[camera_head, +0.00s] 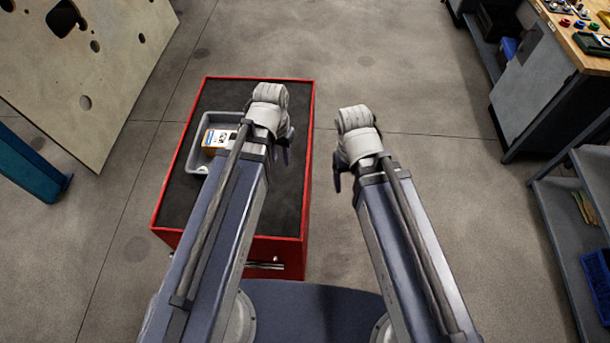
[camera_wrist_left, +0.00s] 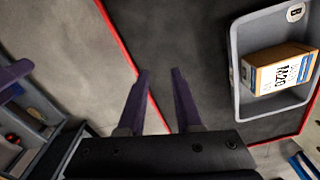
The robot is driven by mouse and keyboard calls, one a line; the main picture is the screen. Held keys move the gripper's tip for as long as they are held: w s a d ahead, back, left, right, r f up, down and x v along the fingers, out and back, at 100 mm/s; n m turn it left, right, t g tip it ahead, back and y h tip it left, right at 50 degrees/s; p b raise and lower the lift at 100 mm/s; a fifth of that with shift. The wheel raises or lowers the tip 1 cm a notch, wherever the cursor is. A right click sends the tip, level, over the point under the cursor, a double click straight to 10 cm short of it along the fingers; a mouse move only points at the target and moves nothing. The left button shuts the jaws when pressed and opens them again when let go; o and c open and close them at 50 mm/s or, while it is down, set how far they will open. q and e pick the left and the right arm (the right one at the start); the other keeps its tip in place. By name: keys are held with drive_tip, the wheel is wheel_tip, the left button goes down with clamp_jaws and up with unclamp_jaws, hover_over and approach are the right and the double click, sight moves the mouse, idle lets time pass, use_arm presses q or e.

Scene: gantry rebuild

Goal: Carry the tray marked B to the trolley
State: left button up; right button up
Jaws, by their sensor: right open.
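The grey tray (camera_head: 194,152) rests on the black top of the red-rimmed trolley (camera_head: 295,205), towards its left side. My left arm hides part of it in the head view. In the left wrist view the tray (camera_wrist_left: 236,75) shows at the right, with a round B mark (camera_wrist_left: 295,12) on its rim. A cardboard box (camera_head: 219,138) with a white and blue label lies inside it. My left gripper (camera_head: 287,150) is over the trolley top, beside the tray, apart from it. Its fingers (camera_wrist_left: 160,72) are parted and empty. My right gripper (camera_head: 337,182) is open, just right of the trolley.
A workbench (camera_head: 545,85) with small parts stands at the upper right. A grey shelf unit (camera_head: 575,215) with a blue crate (camera_head: 598,280) is at the right edge. A pale panel with holes (camera_head: 90,60) and a blue post (camera_head: 30,165) are at the left. Floor between is clear.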

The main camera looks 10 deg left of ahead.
use_arm(q)
drive_tip(key=s+d+m+y, duration=0.1)
drive_tip(key=s+d, duration=0.4)
drive_tip(key=d, duration=0.2)
drive_tip(key=shift+s+d+g, duration=0.3)
drive_tip(key=shift+s, duration=0.1)
drive_tip(key=shift+s, duration=0.15)
use_arm(e)
drive_tip(key=shift+s, duration=0.15)
